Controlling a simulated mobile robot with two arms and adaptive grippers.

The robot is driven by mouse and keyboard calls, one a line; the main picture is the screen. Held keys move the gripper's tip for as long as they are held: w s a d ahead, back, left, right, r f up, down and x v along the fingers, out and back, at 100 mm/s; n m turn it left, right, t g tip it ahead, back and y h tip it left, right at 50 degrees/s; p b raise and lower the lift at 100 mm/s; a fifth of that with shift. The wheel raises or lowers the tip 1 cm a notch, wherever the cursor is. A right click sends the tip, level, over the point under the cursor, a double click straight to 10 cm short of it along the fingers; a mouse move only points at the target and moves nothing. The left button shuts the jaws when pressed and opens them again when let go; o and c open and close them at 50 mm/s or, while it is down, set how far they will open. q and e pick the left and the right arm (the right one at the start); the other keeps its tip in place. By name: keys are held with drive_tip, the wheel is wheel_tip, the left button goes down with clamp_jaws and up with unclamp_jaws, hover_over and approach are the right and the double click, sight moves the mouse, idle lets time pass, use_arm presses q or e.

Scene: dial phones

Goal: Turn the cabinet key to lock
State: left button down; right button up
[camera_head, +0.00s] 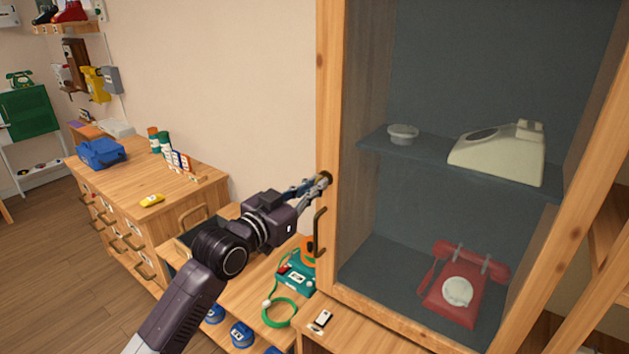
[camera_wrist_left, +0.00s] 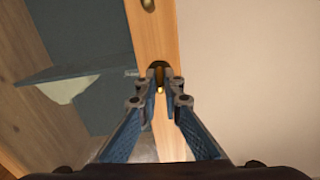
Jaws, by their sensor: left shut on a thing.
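The cabinet (camera_head: 328,100) has a wooden frame and a glass front, and it stands at the right in the head view. My left gripper (camera_head: 322,182) is at the left stile of its door, above the dark door handle (camera_head: 320,232). In the left wrist view my left gripper (camera_wrist_left: 161,88) has its fingertips close together around the small brass key (camera_wrist_left: 159,76) at the lock on the wooden stile (camera_wrist_left: 152,40). The fingers hide most of the key, so its angle cannot be told. The door looks closed. My right gripper is in neither view.
Inside the cabinet are a cream phone (camera_head: 500,155), a small bowl (camera_head: 403,134) and a red phone (camera_head: 465,285). Below my left arm, a low bench holds a teal device (camera_head: 297,278) with a green cord. A wooden drawer chest (camera_head: 135,215) stands at the left.

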use_arm(q)
drive_tip(key=shift+n, duration=0.6)
drive_tip(key=c, duration=2.1)
unclamp_jaws()
drive_tip(key=v, duration=1.2)
